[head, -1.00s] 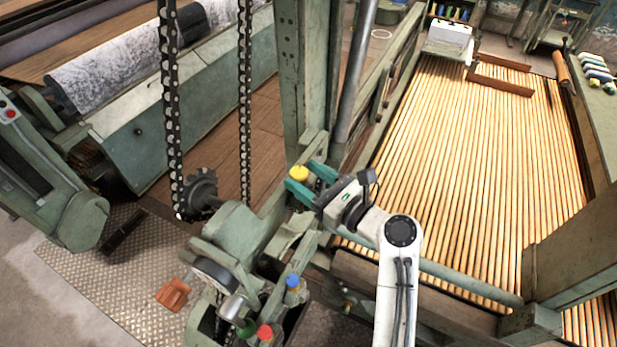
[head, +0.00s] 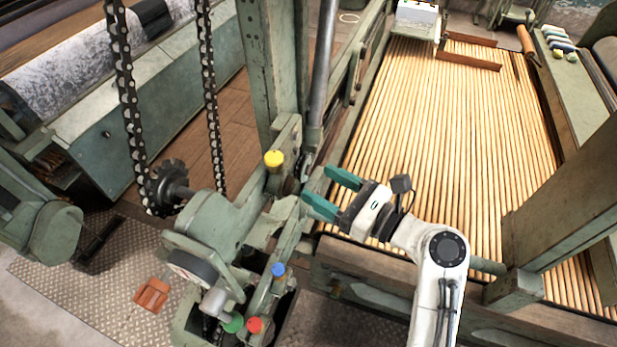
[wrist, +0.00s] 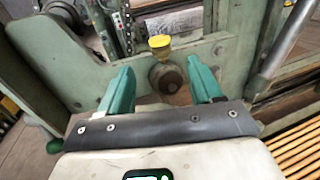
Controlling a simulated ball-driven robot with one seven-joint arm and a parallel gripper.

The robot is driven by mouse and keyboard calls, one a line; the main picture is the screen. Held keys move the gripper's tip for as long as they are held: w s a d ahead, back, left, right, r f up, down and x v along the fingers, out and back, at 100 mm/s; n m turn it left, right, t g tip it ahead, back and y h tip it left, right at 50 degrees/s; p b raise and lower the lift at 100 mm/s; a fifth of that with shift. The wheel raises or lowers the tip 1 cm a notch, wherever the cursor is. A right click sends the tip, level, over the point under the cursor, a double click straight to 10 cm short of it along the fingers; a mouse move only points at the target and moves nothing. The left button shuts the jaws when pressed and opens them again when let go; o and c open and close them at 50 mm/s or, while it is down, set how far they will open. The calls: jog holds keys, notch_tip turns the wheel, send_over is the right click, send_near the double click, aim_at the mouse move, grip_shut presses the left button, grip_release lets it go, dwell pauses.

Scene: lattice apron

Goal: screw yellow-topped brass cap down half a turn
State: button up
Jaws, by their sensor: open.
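The yellow-topped brass cap (head: 274,159) sits upright on the green machine frame, left of my gripper in the head view. In the wrist view the cap (wrist: 160,44) is ahead of the fingers, with its brass body partly visible under the yellow top. My gripper (head: 331,192) is open and empty, with two green fingers apart from the cap. In the wrist view my gripper (wrist: 163,87) shows a wide gap between its fingers, and a round dark boss (wrist: 168,80) on the frame lies beyond that gap.
Blue (head: 278,269), red (head: 254,325) and green (head: 233,322) caps stand on the machine nearer the front. Chains (head: 212,110) hang at left. A green post (head: 270,70) rises behind the yellow cap. The slatted lattice (head: 440,130) spreads to the right.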

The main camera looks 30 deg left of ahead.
jog(key=shift+d, duration=0.45)
jog(key=n+g+h+b, duration=0.1)
jog(key=n+g+b, duration=0.5)
jog(key=b, duration=1)
send_near(283, 164)
jog(key=shift+m+g, duration=0.5)
jog(key=shift+m, duration=0.2)
jog(key=x, duration=0.9)
jog(key=shift+w+a+f, duration=0.2)
jog(key=shift+w+f, duration=0.05)
jog(key=shift+f, duration=0.05)
jog(key=shift+c, duration=0.2)
